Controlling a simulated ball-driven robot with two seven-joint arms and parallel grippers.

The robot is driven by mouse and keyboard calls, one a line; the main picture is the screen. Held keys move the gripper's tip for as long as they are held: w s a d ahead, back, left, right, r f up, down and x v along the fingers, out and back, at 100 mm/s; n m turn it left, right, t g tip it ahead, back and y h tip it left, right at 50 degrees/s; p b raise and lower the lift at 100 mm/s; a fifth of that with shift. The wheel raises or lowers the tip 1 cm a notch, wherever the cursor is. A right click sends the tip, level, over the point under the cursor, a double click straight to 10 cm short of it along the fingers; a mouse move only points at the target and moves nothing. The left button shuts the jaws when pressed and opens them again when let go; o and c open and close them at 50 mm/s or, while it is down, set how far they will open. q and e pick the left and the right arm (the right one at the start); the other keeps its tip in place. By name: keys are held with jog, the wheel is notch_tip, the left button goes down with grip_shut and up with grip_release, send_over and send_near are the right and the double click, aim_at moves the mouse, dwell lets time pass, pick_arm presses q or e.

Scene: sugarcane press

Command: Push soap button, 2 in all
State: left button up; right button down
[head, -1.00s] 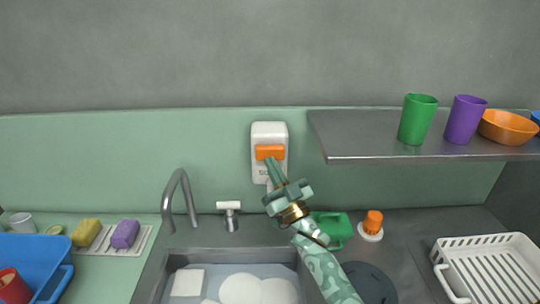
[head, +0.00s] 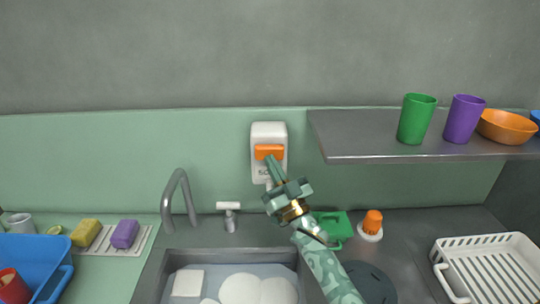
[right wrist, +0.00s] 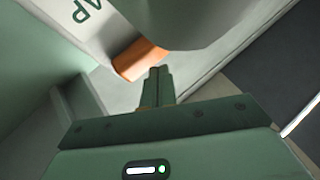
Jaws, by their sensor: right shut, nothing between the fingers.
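A white soap dispenser (head: 269,134) hangs on the green wall panel above the sink, with an orange button (head: 269,152) on its front. In the right wrist view the orange button (right wrist: 138,59) is just beyond my fingertips, and part of the dispenser's lettering shows. My right gripper (head: 270,160) is shut and empty, its tip at the lower edge of the button. I cannot tell whether it touches. In the right wrist view the shut fingers (right wrist: 155,72) point at the button. My left gripper is not in view.
A grey shelf (head: 340,148) juts out to the right of the dispenser, carrying a green cup (head: 417,119), a purple cup (head: 464,119) and an orange bowl (head: 506,127). Below are the tap (head: 172,196), the sink with white dishes and a white rack (head: 440,247).

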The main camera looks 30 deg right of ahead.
jog(key=shift+w+d+r+b, duration=0.35)
jog(key=shift+d+r+b, duration=0.15)
jog(key=shift+r, duration=0.1)
dwell(1.6)
jog(key=shift+a+f, duration=0.1)
jog(key=shift+a, duration=0.1)
jog(key=shift+s+a+f+p, duration=0.1)
jog(key=shift+a+f+p, duration=0.15)
jog(key=shift+f+p, duration=0.1)
jog(key=shift+s+a+f+p, duration=0.15)
jog(key=shift+s+a+p, duration=0.2)
jog(key=shift+p, duration=0.1)
jog(key=s+a+p, duration=0.2)
jog(key=s, duration=0.1)
jog(key=shift+f, duration=0.15)
